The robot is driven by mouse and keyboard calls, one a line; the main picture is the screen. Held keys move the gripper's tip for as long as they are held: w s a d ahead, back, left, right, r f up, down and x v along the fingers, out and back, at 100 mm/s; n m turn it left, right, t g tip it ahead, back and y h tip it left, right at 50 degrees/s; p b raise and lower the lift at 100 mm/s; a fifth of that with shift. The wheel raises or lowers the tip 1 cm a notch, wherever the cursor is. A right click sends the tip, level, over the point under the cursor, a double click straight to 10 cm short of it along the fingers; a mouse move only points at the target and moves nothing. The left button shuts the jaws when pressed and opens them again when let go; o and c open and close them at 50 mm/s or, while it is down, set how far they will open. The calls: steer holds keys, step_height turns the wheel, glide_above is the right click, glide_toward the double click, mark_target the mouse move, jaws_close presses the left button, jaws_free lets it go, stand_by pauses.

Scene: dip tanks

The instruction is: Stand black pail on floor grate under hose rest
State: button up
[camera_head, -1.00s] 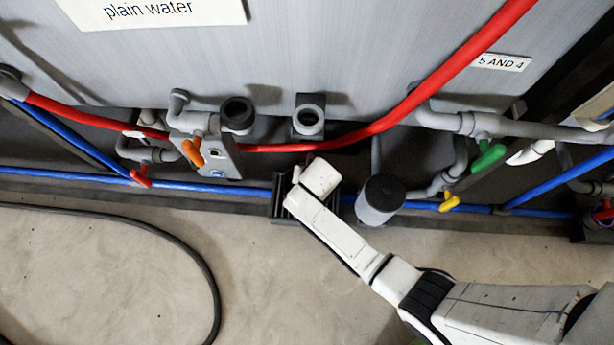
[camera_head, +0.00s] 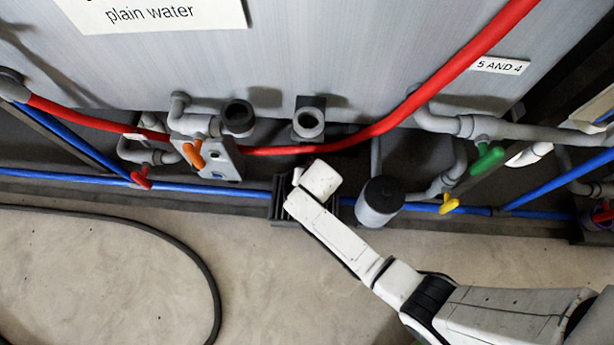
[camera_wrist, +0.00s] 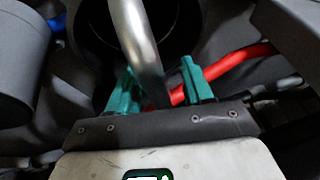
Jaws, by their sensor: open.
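In the wrist view, my gripper (camera_wrist: 158,85) shows two green fingers, apart. A thick silver curved bar (camera_wrist: 138,40) comes down between them and is not clamped. Behind the bar is a dark round opening (camera_wrist: 172,38), which looks like the black pail with the bar as its handle, though I cannot be sure. In the head view, my gripper is hidden beyond my white wrist, low in front of the tank. A dark slatted box-like thing (camera_head: 284,208) shows beside my wrist; I cannot tell if it is the floor grate. I cannot make out the hose rest.
A grey cylinder with a dark top (camera_head: 380,201) stands close right of my wrist. A red hose (camera_head: 340,141) and a blue pipe (camera_head: 230,190) run behind. Valves and pipe stubs line the tank's foot. A dark hose (camera_head: 205,270) lies on the otherwise clear floor at left.

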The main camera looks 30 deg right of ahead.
steer(key=d+p+v, duration=0.1)
steer(key=p+v, duration=0.4)
steer(key=v, duration=0.6)
steer(key=shift+a+r, duration=0.25)
steer(key=shift+a, duration=0.25)
steer(key=shift+s, duration=0.1)
steer(key=s+d+r+n+g, duration=0.2)
steer(key=s+r, duration=0.4)
steer(key=s, duration=0.3)
steer(key=s+d+r+n+g, duration=0.2)
steer(key=s+d+r+n, duration=0.3)
steer(key=s, duration=0.4)
steer(key=shift+s+d+r+y, duration=0.2)
steer(key=shift+d+r+y, duration=0.2)
steer(key=shift+d+r, duration=0.4)
steer(key=shift+d+f, duration=0.1)
